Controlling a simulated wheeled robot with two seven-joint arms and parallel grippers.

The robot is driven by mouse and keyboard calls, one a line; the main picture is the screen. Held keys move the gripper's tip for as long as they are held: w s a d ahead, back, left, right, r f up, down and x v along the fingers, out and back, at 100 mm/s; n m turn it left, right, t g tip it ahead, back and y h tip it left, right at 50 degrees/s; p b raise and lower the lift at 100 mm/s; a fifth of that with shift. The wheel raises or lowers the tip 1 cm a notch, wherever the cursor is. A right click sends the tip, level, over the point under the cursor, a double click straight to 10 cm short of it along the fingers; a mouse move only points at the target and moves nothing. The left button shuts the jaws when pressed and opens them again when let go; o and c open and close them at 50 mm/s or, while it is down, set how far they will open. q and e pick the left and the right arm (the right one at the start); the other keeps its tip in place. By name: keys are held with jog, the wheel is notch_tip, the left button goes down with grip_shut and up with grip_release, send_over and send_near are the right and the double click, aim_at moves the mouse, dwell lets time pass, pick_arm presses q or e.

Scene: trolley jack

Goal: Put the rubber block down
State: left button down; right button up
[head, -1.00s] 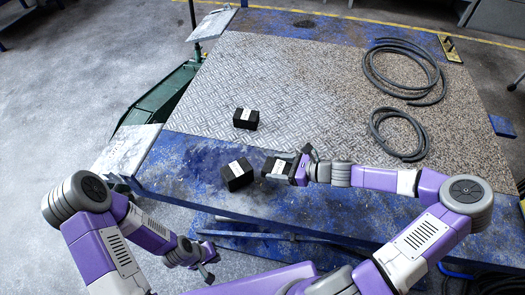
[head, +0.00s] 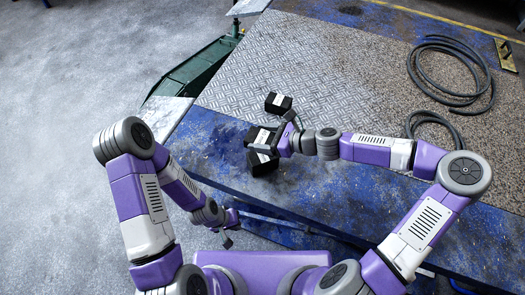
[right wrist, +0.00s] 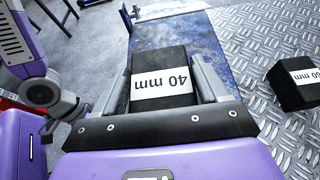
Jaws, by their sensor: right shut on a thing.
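My right gripper (head: 276,139) is shut on a black rubber block (head: 259,138) with a white label. The right wrist view shows this block (right wrist: 163,77) between the fingers, its "mm" label upside down. A third block (head: 278,103) is on the metal plate behind, and shows at the right in the right wrist view (right wrist: 297,83). My left gripper (head: 227,238) hangs low off the table's front; its fingers are too small to judge.
The blue worktable (head: 215,155) carries a bare checker plate (head: 315,55). Hose coils (head: 450,95) lie at the right. A green jack (head: 195,70) stands beyond the table's left edge. The plate between blocks and hoses is mostly clear.

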jog(key=shift+f+b, duration=0.95)
jog(key=shift+f, duration=2.1)
jog(key=shift+f, duration=0.1)
jog(key=o, duration=1.3)
jog(key=shift+d+r, duration=0.15)
jog(key=shift+r, duration=0.05)
jog(key=p+v, duration=0.4)
jog(key=v, duration=0.7)
jog(key=shift+d+r, duration=0.2)
jog(key=shift+d, duration=0.1)
jog(key=shift+s, duration=0.1)
